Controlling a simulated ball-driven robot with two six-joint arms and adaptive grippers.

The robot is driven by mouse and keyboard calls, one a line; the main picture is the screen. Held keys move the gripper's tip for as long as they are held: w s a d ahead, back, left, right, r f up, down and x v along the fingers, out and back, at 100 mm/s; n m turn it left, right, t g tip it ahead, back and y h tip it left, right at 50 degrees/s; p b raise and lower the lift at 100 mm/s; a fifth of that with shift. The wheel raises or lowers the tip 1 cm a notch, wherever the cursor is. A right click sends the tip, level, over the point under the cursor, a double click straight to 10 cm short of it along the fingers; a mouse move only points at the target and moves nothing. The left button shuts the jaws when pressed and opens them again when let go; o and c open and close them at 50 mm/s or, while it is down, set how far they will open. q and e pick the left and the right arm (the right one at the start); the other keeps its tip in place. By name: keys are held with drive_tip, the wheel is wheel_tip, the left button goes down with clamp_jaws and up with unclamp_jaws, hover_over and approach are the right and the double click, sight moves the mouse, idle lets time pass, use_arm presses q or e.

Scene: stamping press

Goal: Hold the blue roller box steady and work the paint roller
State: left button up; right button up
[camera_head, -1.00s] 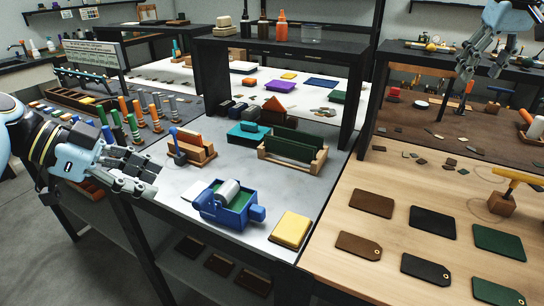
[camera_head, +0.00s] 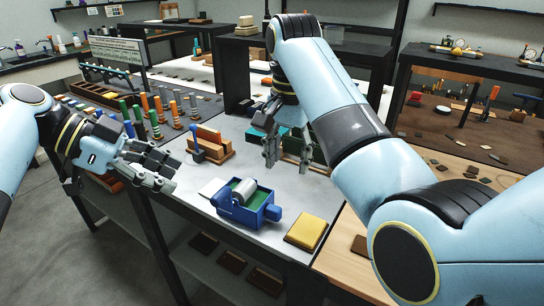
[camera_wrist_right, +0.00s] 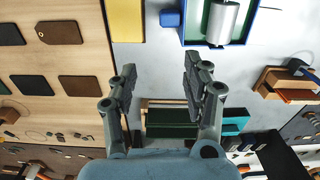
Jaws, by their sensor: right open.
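The blue roller box (camera_head: 234,213) stands on the white tabletop near its front edge, with a blue block at its right end. The pale paint roller (camera_head: 243,187) lies across its top. In the right wrist view the box (camera_wrist_right: 243,38) and roller (camera_wrist_right: 222,20) show at the top, cut off by the frame edge. My left gripper (camera_head: 172,172) is open and empty, left of the box and apart from it. My right gripper (camera_head: 271,158) is open and empty above the table, behind the box; its spread fingers (camera_wrist_right: 160,72) show in the wrist view.
A yellow pad (camera_head: 306,232) lies right of the box. A wooden holder (camera_head: 210,147) with a blue-handled tool stands behind it. A rack with green boards (camera_wrist_right: 172,128) lies below my right gripper in the wrist view. Black shelf (camera_head: 238,70) stands at the back.

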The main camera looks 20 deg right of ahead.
sight(273, 206)
drive_tip(key=a+f, duration=0.1)
drive_tip(key=f, duration=0.2)
drive_tip(key=a+f, duration=0.1)
drive_tip(key=f, duration=0.2)
drive_tip(key=a+f, duration=0.1)
drive_tip(key=f, duration=0.3)
drive_tip(key=shift+s+a+f, duration=0.1)
drive_tip(key=shift+s, duration=0.05)
drive_tip(key=shift+c, duration=0.3)
clamp_jaws()
idle(0.6)
idle(0.5)
